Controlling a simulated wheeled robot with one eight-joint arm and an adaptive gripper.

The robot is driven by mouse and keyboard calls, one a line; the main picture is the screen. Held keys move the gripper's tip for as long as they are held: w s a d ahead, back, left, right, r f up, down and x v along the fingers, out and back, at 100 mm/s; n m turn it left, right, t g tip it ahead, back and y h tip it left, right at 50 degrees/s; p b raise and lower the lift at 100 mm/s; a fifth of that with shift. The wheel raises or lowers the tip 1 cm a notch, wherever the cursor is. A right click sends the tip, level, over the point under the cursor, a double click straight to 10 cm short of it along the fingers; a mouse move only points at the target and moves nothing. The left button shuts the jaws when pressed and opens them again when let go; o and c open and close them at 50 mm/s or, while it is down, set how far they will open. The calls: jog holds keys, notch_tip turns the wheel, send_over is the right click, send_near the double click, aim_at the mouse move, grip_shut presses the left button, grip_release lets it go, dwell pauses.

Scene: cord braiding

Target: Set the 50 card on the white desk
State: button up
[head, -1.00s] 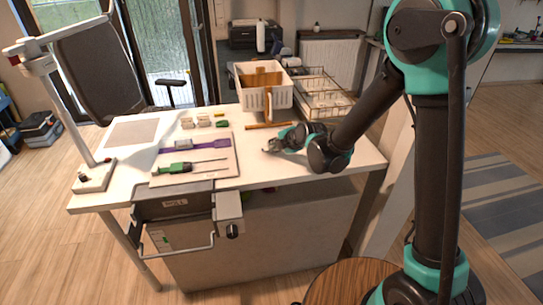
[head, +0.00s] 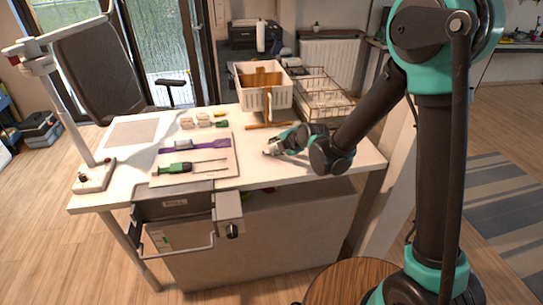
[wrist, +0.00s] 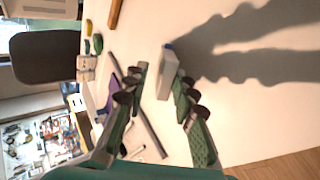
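A small pale block (wrist: 167,75) with a blue spot at its far end lies between the fingers of my gripper (wrist: 160,85) in the wrist view. It is close against the right finger, with a gap to the left finger. I cannot read a 50 on it, so I cannot tell whether it is the 50 card. In the head view my gripper (head: 269,152) is low over the white desk (head: 300,172), right of the tool board; a whitish bit shows at its tip. The fingers stand apart. Whether the block touches the desk is unclear.
The board (head: 220,170) holds a green-handled screwdriver (head: 178,168) and a purple tool (head: 208,144). Small white pieces (head: 204,120) lie behind it. A white basket (head: 262,98), a wire rack (head: 322,100) and a wooden stick (head: 265,126) are at the back. The desk's front right is clear.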

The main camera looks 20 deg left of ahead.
jog(key=shift+v, duration=3.5)
notch_tip(320, 180, up, 8)
jog(key=s+d, duration=0.1)
jog(key=d, duration=0.1)
jog(key=s+d+f+m+h, duration=0.1)
jog(key=d+f+m+h, duration=0.15)
jog(key=d+m, duration=0.65)
jog(key=s+d+f+m+h, duration=0.1)
jog(key=d+f+m, duration=0.25)
jog(key=d, duration=0.85)
jog(key=s+d+f+m+h, duration=0.2)
jog(key=s+d+f+m, duration=0.1)
jog(key=s+d+m, duration=0.3)
jog(key=s+d+f+m+g+h, duration=0.1)
jog(key=s+d+f+m, duration=0.3)
jog(key=d+m, duration=0.6)
jog(key=shift+s+d+g+h, duration=0.3)
jog(key=shift+s+d+h, duration=0.45)
jog(key=shift+s+d, duration=0.45)
jog(key=shift+w, duration=0.15)
